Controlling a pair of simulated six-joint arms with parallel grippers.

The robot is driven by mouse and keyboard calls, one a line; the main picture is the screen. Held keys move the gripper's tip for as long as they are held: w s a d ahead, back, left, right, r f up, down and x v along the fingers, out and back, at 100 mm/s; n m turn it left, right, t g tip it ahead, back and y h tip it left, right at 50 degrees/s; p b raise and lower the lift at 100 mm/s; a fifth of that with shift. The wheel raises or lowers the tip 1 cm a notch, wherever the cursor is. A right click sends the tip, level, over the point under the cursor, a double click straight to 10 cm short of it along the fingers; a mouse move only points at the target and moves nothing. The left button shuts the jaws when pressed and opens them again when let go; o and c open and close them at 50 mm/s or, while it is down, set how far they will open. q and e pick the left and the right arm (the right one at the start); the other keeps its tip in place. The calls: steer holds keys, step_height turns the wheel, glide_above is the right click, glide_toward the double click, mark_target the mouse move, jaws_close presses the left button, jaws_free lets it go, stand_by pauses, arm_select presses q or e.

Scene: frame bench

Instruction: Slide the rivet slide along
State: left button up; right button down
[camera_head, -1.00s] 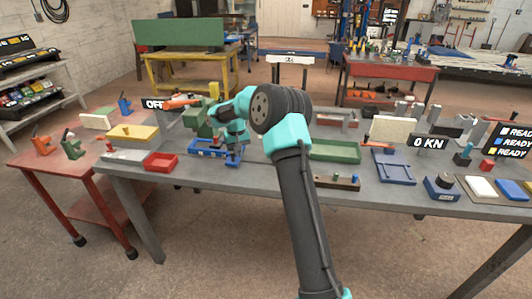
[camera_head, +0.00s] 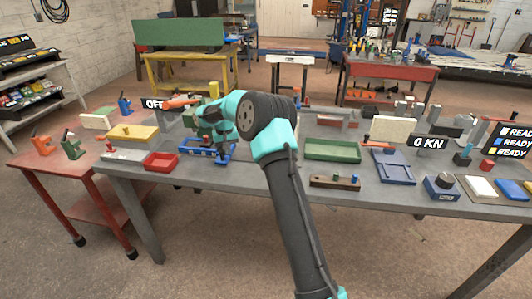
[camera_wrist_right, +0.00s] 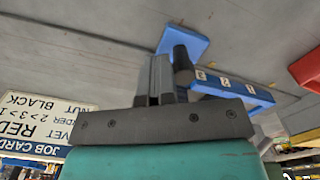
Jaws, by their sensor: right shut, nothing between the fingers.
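The rivet slide is a blue piece (camera_wrist_right: 196,40) with a dark upright post (camera_wrist_right: 182,66), beside a blue rail (camera_wrist_right: 235,90) bearing the white numbers 1, 2 and 3. In the head view the blue rail frame (camera_head: 190,150) lies on the grey bench, partly hidden by my arm. My right gripper (camera_head: 223,160) points down over its right part. In the right wrist view the gripper's fingers (camera_wrist_right: 158,72) are shut and empty, close beside the post on its left. I cannot tell whether they touch it. My left gripper is not in view.
A red tray (camera_head: 160,162) sits left of the rail and a green tray (camera_head: 332,150) to the right. A wooden block with pegs (camera_head: 335,182) lies near the front edge. A job card (camera_wrist_right: 40,122) shows in the wrist view.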

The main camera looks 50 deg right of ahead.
steer(key=shift+w+a, duration=0.6)
steer(key=shift+w, duration=0.25)
steer(key=shift+w+a, duration=0.55)
steer(key=shift+w, duration=0.3)
steer(key=shift+s, duration=0.1)
steer(key=shift+d, duration=0.15)
steer(key=shift+s+d, duration=0.3)
steer(key=shift+s, duration=0.25)
steer(key=shift+r, duration=0.15)
steer(key=shift+r, duration=3.4)
